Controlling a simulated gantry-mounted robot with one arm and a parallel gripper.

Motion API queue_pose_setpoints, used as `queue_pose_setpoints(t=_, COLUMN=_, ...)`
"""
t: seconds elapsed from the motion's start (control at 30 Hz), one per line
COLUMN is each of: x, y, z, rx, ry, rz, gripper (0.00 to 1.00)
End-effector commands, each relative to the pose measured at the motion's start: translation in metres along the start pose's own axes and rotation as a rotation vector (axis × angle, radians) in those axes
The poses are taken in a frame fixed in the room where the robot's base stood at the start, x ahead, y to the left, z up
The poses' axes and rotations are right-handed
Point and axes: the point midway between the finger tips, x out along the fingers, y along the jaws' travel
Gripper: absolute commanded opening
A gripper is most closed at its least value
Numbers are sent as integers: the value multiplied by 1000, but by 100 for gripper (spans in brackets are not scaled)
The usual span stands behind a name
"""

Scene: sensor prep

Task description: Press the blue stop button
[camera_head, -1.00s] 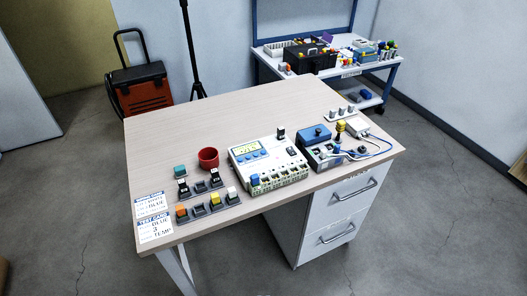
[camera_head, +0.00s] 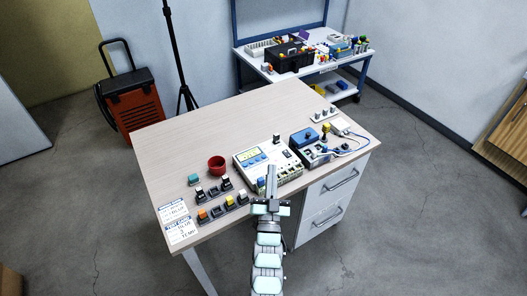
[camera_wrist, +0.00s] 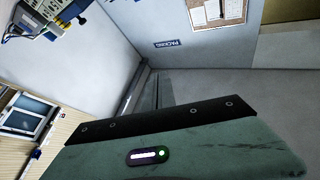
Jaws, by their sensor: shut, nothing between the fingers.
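The white device (camera_head: 290,164) with a small greenish screen (camera_head: 249,153) stands near the table's front edge. A row of small blue buttons (camera_head: 255,161) lies below its screen. A blue block (camera_head: 261,182) is at its front left corner. I cannot tell which blue part is the stop button. My gripper (camera_head: 272,168) is shut and empty, its fingers pointing away across the device in the head view and hiding part of its front. I cannot tell if they touch it. In the wrist view my fingers point towards a wall, and no button shows.
A red cup (camera_head: 217,166) and racks of coloured blocks (camera_head: 223,207) stand left of the device. A blue-topped box (camera_head: 304,138) with cables stands to its right. Two cards (camera_head: 181,232) lie at the left corner. The table's back left is clear.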

Motion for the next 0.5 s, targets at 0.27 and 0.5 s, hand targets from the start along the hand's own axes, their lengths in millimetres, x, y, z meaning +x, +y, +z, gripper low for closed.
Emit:
queue_pose_setpoints(t=0.27, x=95, y=12, z=49, rx=114, ry=-337, rz=109, gripper=0)
queue_pose_setpoints(t=0.5, x=142, y=12, z=75, rx=218, ry=-626, rz=220, gripper=0)
